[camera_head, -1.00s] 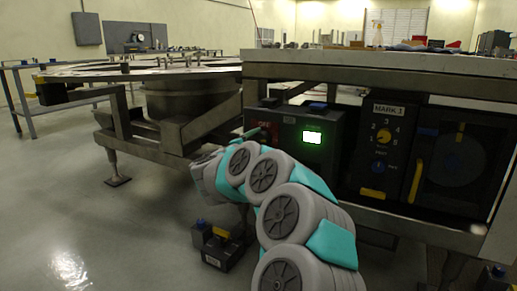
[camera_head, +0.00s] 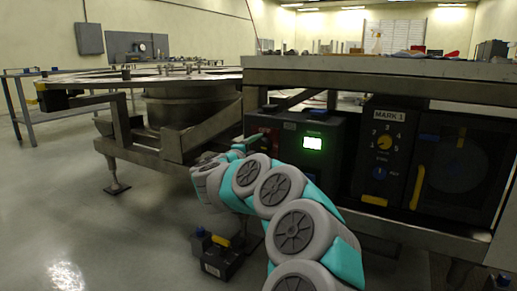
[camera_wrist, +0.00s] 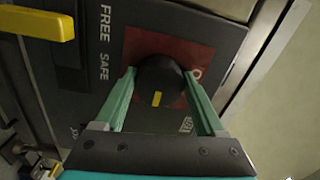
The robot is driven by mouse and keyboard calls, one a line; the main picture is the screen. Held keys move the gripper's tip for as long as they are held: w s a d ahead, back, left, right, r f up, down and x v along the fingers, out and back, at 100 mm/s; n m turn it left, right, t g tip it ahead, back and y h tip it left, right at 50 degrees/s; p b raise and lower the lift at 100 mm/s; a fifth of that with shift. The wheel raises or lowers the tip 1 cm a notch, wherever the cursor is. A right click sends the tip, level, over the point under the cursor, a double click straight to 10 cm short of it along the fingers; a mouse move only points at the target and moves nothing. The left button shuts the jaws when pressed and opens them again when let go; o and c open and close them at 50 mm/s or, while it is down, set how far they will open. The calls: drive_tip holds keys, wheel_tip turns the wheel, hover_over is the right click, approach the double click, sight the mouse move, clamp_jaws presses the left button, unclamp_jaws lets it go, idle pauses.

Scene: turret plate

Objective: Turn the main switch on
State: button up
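A round black knob (camera_wrist: 160,76) with a yellow mark sits on a red square plate (camera_wrist: 190,55) in the wrist view; I take it to be the main switch. The yellow mark lies on the knob's side towards the bottom of the picture. My gripper (camera_wrist: 160,92) is open, with one green finger on each side of the knob. In the head view my gripper (camera_head: 241,146) is at the left end of the dark control box (camera_head: 333,131), and the knob cannot be made out there.
A yellow handle (camera_wrist: 38,22) and the words FREE and SAFE are beside the red plate. A small dark box (camera_head: 220,257) lies on the floor.

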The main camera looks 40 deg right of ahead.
drive_tip(key=o, duration=0.4)
drive_tip(key=shift+o, duration=0.2)
drive_tip(key=shift+a, duration=0.1)
drive_tip(key=p+v, duration=0.1)
drive_tip(key=v, duration=0.6)
drive_tip(key=shift+a, duration=0.3)
drive_tip(key=shift+r, duration=0.1)
